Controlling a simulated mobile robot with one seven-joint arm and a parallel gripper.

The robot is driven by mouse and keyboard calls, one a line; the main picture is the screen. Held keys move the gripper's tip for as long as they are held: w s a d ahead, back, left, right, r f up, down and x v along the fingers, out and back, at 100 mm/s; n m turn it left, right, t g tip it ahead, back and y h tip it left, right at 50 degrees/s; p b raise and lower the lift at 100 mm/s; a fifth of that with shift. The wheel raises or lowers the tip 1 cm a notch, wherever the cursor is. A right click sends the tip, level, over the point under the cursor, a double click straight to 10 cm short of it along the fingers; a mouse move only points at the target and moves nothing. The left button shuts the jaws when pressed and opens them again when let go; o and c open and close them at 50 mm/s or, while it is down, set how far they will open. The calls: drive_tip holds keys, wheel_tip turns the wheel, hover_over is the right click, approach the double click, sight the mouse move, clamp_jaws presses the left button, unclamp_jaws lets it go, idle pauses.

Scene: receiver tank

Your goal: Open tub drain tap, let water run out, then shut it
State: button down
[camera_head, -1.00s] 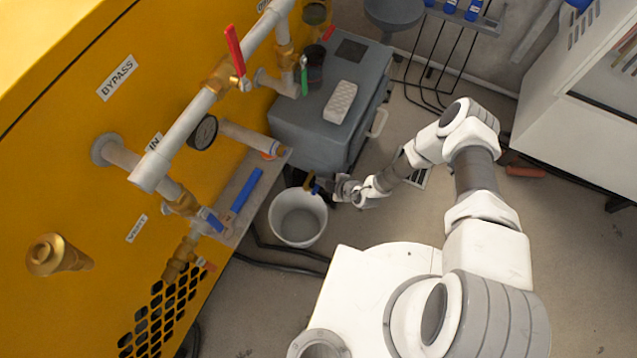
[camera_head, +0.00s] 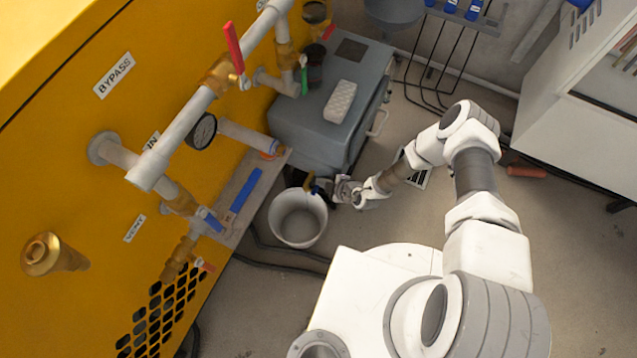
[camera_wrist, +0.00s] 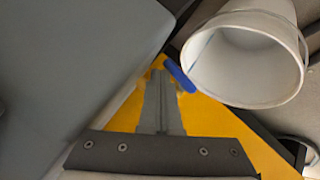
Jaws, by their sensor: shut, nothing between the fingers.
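The drain tap (camera_head: 310,184) is a small brass fitting low on the grey tub (camera_head: 300,125), above the white bucket (camera_head: 272,222). Its blue lever (camera_wrist: 180,75) shows in the wrist view, beside the bucket (camera_wrist: 285,85). My gripper (camera_head: 328,186) is low at the tub's near side, just right of the tap. In the wrist view my gripper (camera_wrist: 161,80) is shut and empty, its tips close to the lever's left side. I cannot tell if they touch. A thin bluish streak crosses the bucket's mouth; I cannot tell whether it is water.
The yellow machine (camera_head: 60,160) with pipes, a red-handled valve (camera_head: 235,50) and a gauge (camera_head: 202,131) fills the left. A white cabinet (camera_head: 560,125) stands at right. Black hoses (camera_head: 285,252) lie on the floor near the bucket. Floor right of my arm is mostly clear.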

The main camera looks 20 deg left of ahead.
drive_tip(key=shift+f+b, duration=1.4)
drive_tip(key=shift+f, duration=0.3)
idle(1.1)
drive_tip(key=shift+r, duration=0.1)
idle(0.5)
drive_tip(key=shift+r+p, duration=2.25)
drive_tip(key=shift+r, duration=0.25)
wheel_tip(320, 180, up, 5)
drive_tip(key=p, duration=0.4)
